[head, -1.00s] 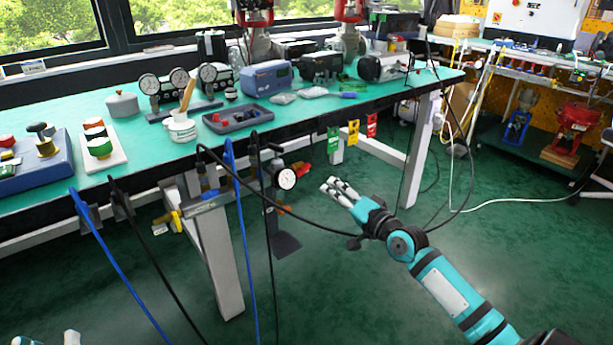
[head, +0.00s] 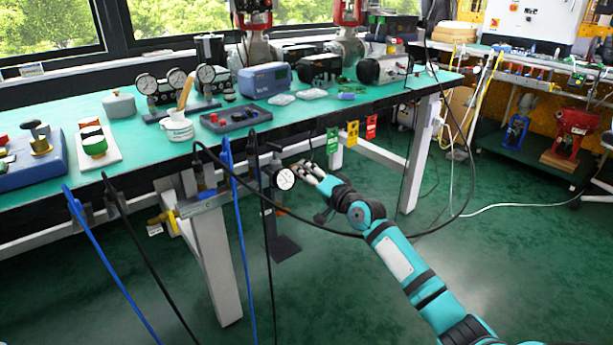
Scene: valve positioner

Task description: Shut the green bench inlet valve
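The green-topped bench (head: 150,148) runs across the left and middle of the head view. Under its front edge hangs a round white gauge (head: 284,179) on a dark fitting. My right gripper (head: 303,170) is at the right side of this gauge, where a red handle showed earlier. The gripper now hides that handle, and I cannot tell whether the fingers touch it or how far apart they are. Another fitting with a yellow part (head: 162,219) hangs farther left under the edge. My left gripper is not in view.
Green (head: 332,140), yellow (head: 352,133) and red (head: 371,127) tags hang from the bench edge just right of my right gripper. Blue hoses (head: 232,180) hang at the left. The floor (head: 330,300) in front is clear.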

